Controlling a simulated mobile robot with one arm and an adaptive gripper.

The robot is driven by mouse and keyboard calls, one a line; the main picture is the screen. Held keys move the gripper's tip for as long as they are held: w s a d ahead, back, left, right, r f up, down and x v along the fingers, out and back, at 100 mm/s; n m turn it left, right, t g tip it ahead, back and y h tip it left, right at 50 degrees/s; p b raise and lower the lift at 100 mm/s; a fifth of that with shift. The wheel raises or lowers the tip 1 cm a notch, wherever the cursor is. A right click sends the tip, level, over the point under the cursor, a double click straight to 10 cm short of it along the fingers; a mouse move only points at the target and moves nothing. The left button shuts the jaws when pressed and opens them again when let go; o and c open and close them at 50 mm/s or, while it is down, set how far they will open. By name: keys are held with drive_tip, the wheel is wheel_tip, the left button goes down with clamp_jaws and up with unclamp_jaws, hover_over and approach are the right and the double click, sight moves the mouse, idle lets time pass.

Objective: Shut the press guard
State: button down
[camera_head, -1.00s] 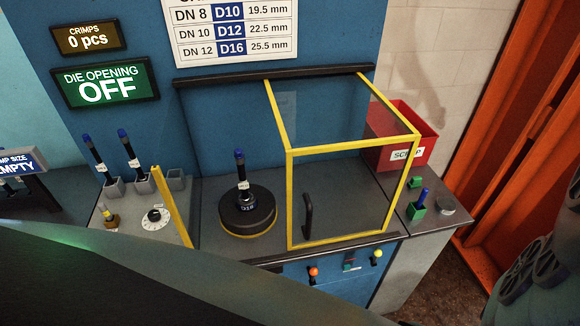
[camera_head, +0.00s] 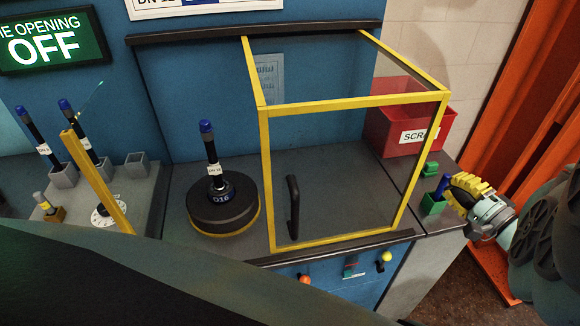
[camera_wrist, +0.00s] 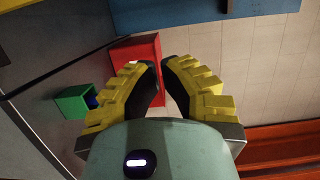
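The press guard (camera_head: 355,100) is a clear box with a yellow frame under a dark top rail (camera_head: 250,34). It stands at the right part of the press bed, with its dark upright handle (camera_head: 293,207) on the front pane near its left edge. The round black die (camera_head: 223,212), with a blue-capped hose standing upright in it, is uncovered to the left of the guard. A yellow post (camera_head: 97,185) stands further left. My gripper (camera_head: 455,193) is right of the guard, apart from it, by the green cup. In the wrist view its yellow fingers (camera_wrist: 160,68) are empty with a narrow gap.
A red scrap bin (camera_head: 408,115) stands behind the guard's right side. A small green cup (camera_head: 433,204) with a blue item is close to my gripper. Hoses in grey holders (camera_head: 65,177) stand at left. Colored knobs (camera_head: 386,256) line the front panel; an orange structure (camera_head: 510,130) is at right.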

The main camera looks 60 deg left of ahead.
drive_tip(key=s+a+p, duration=0.2)
drive_tip(key=a, duration=0.8)
drive_tip(key=shift+s+a+p, duration=0.35)
drive_tip(key=shift+p, duration=0.05)
drive_tip(key=shift+s+f, duration=0.1)
